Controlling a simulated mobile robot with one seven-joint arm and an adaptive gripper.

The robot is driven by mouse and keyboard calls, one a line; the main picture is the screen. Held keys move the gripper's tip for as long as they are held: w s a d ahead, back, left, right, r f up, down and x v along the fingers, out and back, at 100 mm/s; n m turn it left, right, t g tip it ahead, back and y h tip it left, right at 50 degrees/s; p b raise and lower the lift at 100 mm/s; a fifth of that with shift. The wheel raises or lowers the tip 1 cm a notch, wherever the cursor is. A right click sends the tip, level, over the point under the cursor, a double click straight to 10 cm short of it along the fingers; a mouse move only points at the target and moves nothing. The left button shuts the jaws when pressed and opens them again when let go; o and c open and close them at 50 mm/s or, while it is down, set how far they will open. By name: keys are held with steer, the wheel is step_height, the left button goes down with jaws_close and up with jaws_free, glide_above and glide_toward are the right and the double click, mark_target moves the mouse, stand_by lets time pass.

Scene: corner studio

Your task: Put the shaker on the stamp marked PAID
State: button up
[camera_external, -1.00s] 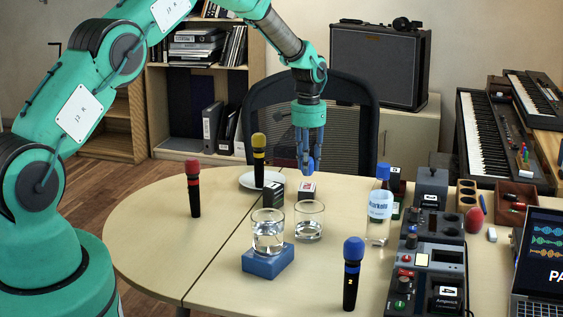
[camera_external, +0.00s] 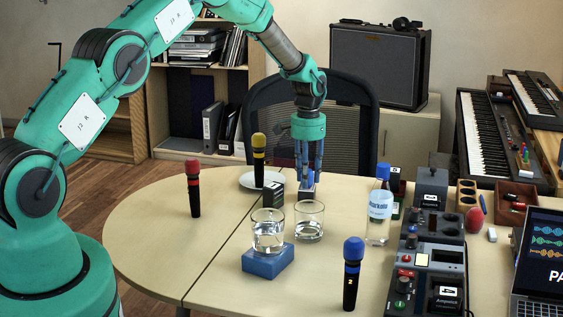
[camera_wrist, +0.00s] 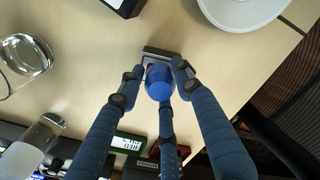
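The shaker, a blue egg (camera_wrist: 158,83), sits between the three fingers of my gripper (camera_wrist: 160,80) in the wrist view. It also shows low between the fingers in the external view (camera_external: 309,181). The stamp, a small dark block with a pale and red label (camera_wrist: 151,61), is directly beneath the shaker, which hides much of its top, including any word. The shaker appears to be on its top; contact is hard to see. In the external view my gripper (camera_external: 309,175) points straight down. Its fingers look spread around the shaker rather than pressed on it.
A plate (camera_external: 246,181) and microphones (camera_external: 258,160) (camera_external: 194,189) are to the left. A green block (camera_wrist: 124,142) lies near the fingers.

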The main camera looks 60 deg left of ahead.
steer(key=shift+o, duration=0.6)
steer(key=shift+r, duration=0.1)
step_height(320, 180, up, 12)
steer(key=p, duration=0.2)
stand_by(0.7)
steer(key=shift+r, duration=0.1)
